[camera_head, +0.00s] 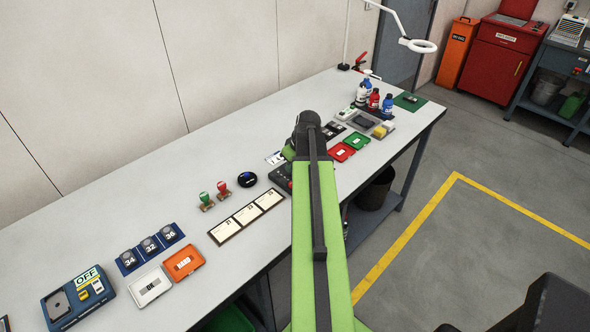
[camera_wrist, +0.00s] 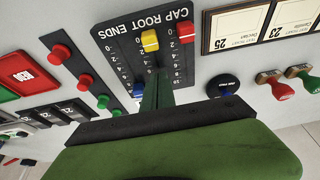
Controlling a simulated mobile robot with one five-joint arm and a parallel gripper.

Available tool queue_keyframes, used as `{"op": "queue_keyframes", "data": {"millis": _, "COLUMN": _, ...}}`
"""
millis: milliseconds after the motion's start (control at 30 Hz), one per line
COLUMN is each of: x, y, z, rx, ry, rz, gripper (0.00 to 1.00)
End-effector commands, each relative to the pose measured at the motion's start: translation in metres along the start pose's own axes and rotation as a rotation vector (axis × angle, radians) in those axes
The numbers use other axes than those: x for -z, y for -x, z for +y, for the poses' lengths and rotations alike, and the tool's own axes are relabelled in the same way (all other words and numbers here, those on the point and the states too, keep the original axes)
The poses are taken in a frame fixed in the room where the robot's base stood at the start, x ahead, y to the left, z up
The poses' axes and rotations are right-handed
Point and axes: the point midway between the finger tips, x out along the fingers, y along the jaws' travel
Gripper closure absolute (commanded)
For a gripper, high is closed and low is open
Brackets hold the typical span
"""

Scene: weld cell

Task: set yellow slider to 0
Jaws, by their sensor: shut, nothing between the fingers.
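The dark slider panel (camera_wrist: 122,37) marked CAP ROOT ENDS shows in the wrist view, with number scales beside its slots. The yellow slider knob (camera_wrist: 149,40) sits near the 0 end of its scale; I cannot tell whether it is exactly on 0. A red knob (camera_wrist: 184,29) is to its right, also near the 0 end. A blue knob (camera_wrist: 139,90) is far down its slot. My gripper (camera_wrist: 156,88) is shut and empty, with its green fingers over the panel just below the yellow knob. I cannot tell whether they touch it.
Red push buttons (camera_wrist: 61,53) and green ones stand left of the panel.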

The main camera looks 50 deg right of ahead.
Motion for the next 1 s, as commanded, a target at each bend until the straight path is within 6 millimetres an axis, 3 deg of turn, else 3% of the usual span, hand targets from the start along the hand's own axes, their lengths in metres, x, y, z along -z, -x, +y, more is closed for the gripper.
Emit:
{"op": "queue_keyframes", "data": {"millis": 100, "x": 0.005, "y": 0.038, "z": -0.001, "rx": 0.0, "ry": -0.001, "rz": 0.002, "gripper": 1.0}}
{"op": "queue_keyframes", "data": {"millis": 300, "x": 0.006, "y": 0.085, "z": -0.001, "rx": 0.0, "ry": 0.001, "rz": 0.003, "gripper": 1.0}}
{"op": "queue_keyframes", "data": {"millis": 400, "x": 0.005, "y": 0.098, "z": -0.001, "rx": 0.0, "ry": 0.0, "rz": 0.004, "gripper": 1.0}}
{"op": "queue_keyframes", "data": {"millis": 833, "x": 0.005, "y": 0.099, "z": -0.003, "rx": 0.002, "ry": 0.006, "rz": 0.005, "gripper": 1.0}}
{"op": "queue_keyframes", "data": {"millis": 933, "x": 0.023, "y": 0.09, "z": -0.026, "rx": 0.018, "ry": 0.051, "rz": 0.005, "gripper": 1.0}}
{"op": "queue_keyframes", "data": {"millis": 1000, "x": 0.047, "y": 0.079, "z": -0.063, "rx": 0.042, "ry": 0.117, "rz": 0.005, "gripper": 1.0}}
